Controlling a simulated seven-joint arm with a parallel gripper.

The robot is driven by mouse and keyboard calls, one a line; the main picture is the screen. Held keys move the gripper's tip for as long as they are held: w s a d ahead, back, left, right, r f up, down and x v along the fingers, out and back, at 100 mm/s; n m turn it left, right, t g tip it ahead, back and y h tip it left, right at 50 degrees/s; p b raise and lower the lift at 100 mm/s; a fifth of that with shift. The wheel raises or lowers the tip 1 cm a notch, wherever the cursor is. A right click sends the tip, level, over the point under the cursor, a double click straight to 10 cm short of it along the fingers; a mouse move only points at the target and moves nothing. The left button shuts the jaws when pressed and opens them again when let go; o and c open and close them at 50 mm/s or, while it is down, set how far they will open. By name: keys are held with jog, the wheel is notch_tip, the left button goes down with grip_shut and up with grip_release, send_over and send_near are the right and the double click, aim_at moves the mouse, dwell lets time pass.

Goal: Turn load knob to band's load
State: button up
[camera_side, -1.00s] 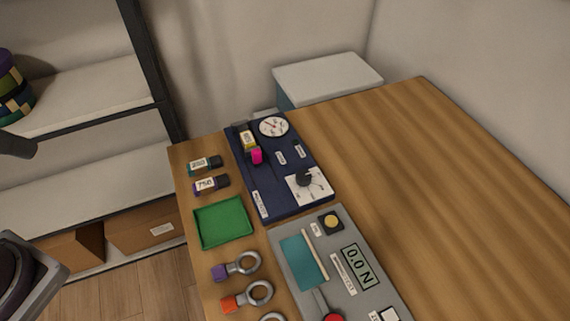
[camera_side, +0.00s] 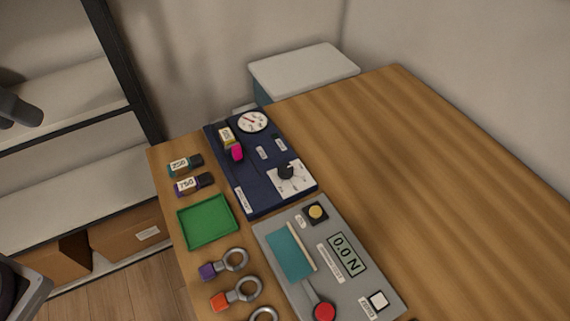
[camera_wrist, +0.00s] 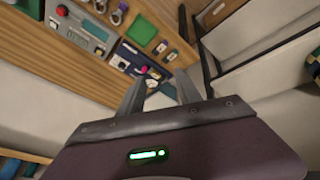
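The load knob (camera_side: 290,171) is a black knob on a white dial plate, at the right end of the dark blue board (camera_side: 262,194). I cannot read its scale. A yellow-labelled piece (camera_side: 226,136) with a magenta end (camera_side: 237,153) sits on the same board, beside a round white gauge (camera_side: 252,121) with a red needle. The label is too small to read. My gripper (camera_wrist: 161,76) shows in the wrist view, its two grey fingers apart with nothing held between them. It is well away from the board, which shows beyond the fingers.
Two labelled cylinders, 250 (camera_side: 180,166) and 750 (camera_side: 188,185), lie left of the board. A green tray (camera_side: 208,221), ringed pieces (camera_side: 230,262) and a grey panel (camera_side: 268,238) reading 0.0 N are nearer. The wooden table's right side (camera_side: 420,170) is clear.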

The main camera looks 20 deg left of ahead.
jog(key=shift+o, duration=1)
jog(key=w+d+n+g+h, duration=0.1)
jog(key=w+d+n, duration=0.3)
jog(key=w, duration=0.8)
jog(key=shift+w+r+g, duration=0.25)
jog(key=shift+g, duration=0.25)
jog(key=n+g+y, duration=0.2)
jog(key=n+g, duration=0.1)
jog(key=n, duration=0.2)
send_over(285, 168)
notch_tip(285, 168, down, 26)
jog(key=shift+a+f, duration=0.1)
notch_tip(285, 168, down, 7)
jog(key=shift+f, duration=0.15)
grip_shut()
